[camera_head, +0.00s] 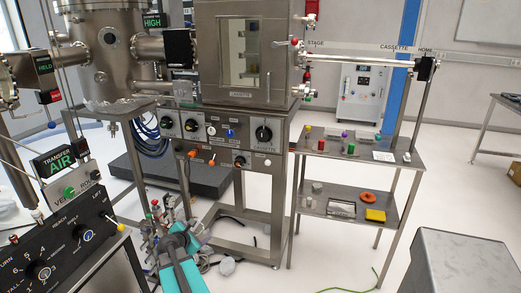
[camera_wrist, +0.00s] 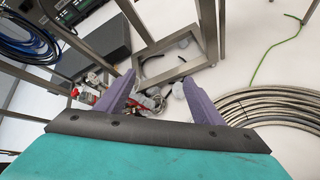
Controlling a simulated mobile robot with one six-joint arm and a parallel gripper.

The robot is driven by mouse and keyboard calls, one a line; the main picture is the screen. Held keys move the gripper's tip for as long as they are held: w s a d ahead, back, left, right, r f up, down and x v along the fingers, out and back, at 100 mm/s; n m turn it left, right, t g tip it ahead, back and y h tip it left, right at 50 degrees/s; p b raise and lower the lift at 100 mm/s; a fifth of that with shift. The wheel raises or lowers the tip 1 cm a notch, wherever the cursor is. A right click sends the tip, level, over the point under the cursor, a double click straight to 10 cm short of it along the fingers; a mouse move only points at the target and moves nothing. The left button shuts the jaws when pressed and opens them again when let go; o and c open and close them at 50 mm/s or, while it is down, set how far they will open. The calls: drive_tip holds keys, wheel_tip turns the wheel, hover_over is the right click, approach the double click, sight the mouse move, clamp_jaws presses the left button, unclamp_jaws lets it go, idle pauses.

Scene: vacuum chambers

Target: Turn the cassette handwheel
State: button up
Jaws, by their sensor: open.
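The cassette handwheel (camera_head: 263,134) is a round black knob on the grey front panel under the steel chamber, with a CASSETTE label below it. It shows in the head view only. My gripper (camera_wrist: 160,88) is open and empty in the wrist view, its two purple fingers spread apart and pointing down over the floor and some fittings. In the head view my teal arm reaches up from the bottom, left of and below the panel, well apart from the handwheel. The gripper's fingers are hard to make out there among the fittings.
The chamber (camera_head: 245,55) has a window above the panel. Smaller knobs sit left of the handwheel. A two-tier steel shelf (camera_head: 360,157) with small coloured parts stands to the right. A black console (camera_head: 60,255) is at lower left. Coiled hoses (camera_wrist: 275,105) lie on the floor.

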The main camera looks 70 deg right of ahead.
drive_tip(key=s+d+r+n+h, duration=0.2)
drive_tip(key=s+d+r, duration=0.1)
drive_tip(key=d+r, duration=0.45)
drive_tip(key=s+d+r+n+h, duration=0.2)
drive_tip(key=s+d+r, duration=0.1)
drive_tip(key=d+r, duration=0.4)
drive_tip(key=n+h, duration=0.3)
drive_tip(key=n, duration=0.2)
approach(262, 137)
drive_tip(key=a, duration=0.5)
drive_tip(key=shift+a+r+g+p, duration=0.15)
drive_tip(key=shift+a+g+p, duration=0.05)
drive_tip(key=shift+g+p, duration=0.1)
drive_tip(key=shift+d, duration=0.15)
drive_tip(key=shift+w+d+p, duration=0.2)
drive_tip(key=shift+d+p, duration=0.25)
drive_tip(key=shift+d, duration=2.9)
drive_tip(key=shift+w+d+p, duration=0.2)
drive_tip(key=shift+d+p, duration=0.25)
drive_tip(key=shift+d, duration=2.95)
